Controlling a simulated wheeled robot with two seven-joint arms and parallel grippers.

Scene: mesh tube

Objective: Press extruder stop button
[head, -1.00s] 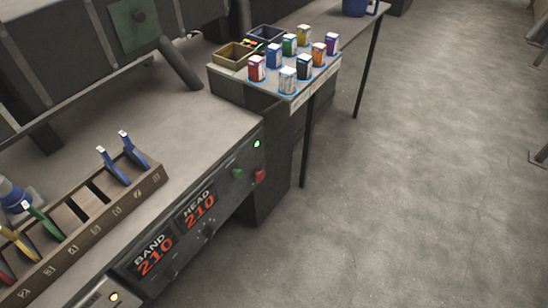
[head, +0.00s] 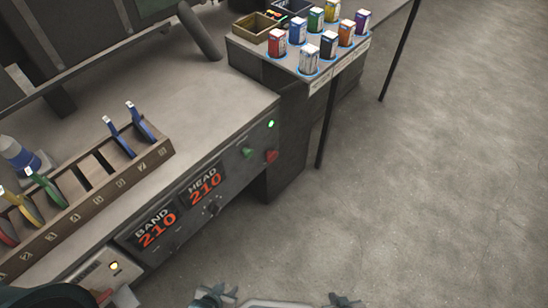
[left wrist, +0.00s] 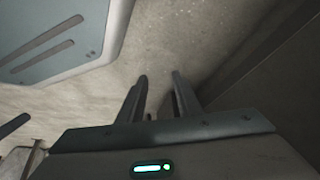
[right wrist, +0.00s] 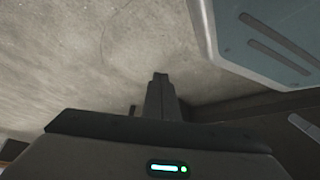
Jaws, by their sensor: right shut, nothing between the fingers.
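The front panel (head: 228,178) of the extruder bench carries a red button (head: 271,156) at its right end. A green button (head: 247,153) sits just left of it, and a small green lamp (head: 271,124) glows above. Nothing covers the red button in the head view. My left gripper (left wrist: 160,78) shows in the left wrist view, fingers apart with nothing between them, above the concrete floor. My right gripper (right wrist: 160,75) shows in the right wrist view, fingers together and empty, also over the floor. Neither gripper touches the panel.
Orange "BAND 210" (head: 155,229) and "HEAD 210" (head: 205,188) displays are left of the buttons. A wooden rack (head: 90,205) with coloured tools stands on the bench. A side table (head: 300,72) holds several small boxes. The floor (head: 430,180) at right is clear.

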